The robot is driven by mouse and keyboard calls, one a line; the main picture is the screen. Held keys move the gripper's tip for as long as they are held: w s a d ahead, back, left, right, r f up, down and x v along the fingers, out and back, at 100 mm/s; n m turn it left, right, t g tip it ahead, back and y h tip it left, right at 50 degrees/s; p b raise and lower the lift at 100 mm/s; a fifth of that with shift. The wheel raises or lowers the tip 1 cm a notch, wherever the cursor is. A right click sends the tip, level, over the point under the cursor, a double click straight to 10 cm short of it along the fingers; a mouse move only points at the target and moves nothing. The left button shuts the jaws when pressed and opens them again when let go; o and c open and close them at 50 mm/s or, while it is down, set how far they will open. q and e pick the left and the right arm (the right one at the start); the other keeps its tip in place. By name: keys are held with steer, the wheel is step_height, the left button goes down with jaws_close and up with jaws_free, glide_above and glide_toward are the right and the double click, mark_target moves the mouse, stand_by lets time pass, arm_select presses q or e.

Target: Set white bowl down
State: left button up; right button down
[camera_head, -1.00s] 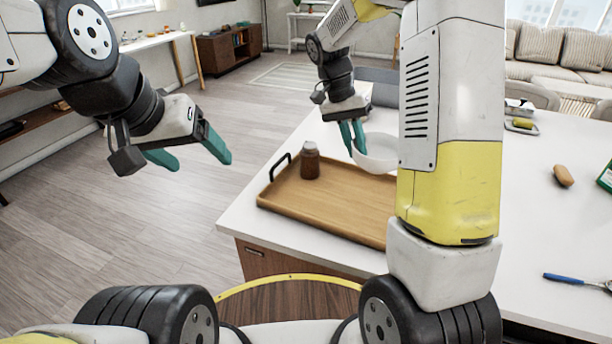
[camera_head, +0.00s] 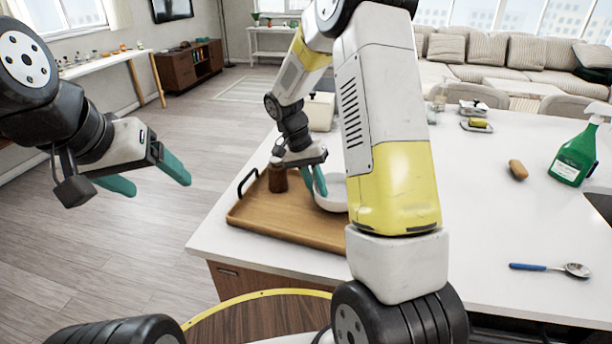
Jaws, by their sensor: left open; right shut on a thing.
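The white bowl (camera_head: 331,194) is at the right part of the wooden tray (camera_head: 285,224), partly hidden by my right arm. My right gripper (camera_head: 314,184) points down with its green fingers shut on the bowl's left rim. The bowl looks upright and low over the tray; I cannot tell whether its base touches the tray. My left gripper (camera_head: 157,180) is open and empty, out over the floor to the left of the island.
A brown jar (camera_head: 277,177) stands on the tray, left of the bowl. The white island top (camera_head: 470,225) holds a spoon (camera_head: 550,268), a brown oval item (camera_head: 517,170), a green spray bottle (camera_head: 577,155) and a dish with a yellow item (camera_head: 477,124). Its front right is mostly clear.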

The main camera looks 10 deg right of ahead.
steer(key=shift+f, duration=0.15)
steer(key=c, duration=1.4)
jaws_free()
steer(key=v, duration=1.2)
steer(key=s+r+n+t+y, duration=0.2)
steer(key=s+r+t, duration=0.1)
steer(key=s, duration=0.4)
steer(key=s+r+n+t+y, duration=0.2)
steer(key=s+r+t, duration=0.1)
steer(key=s, duration=0.5)
steer(key=s+r+n+t+y, duration=0.1)
steer(key=s+r+n+t, duration=0.1)
steer(key=s, duration=0.5)
step_height(320, 180, up, 2)
steer(key=shift+s+d+r+n+t+y, duration=0.1)
steer(key=shift+s+r+n+t+y, duration=0.15)
steer(key=shift+n+t+y, duration=0.2)
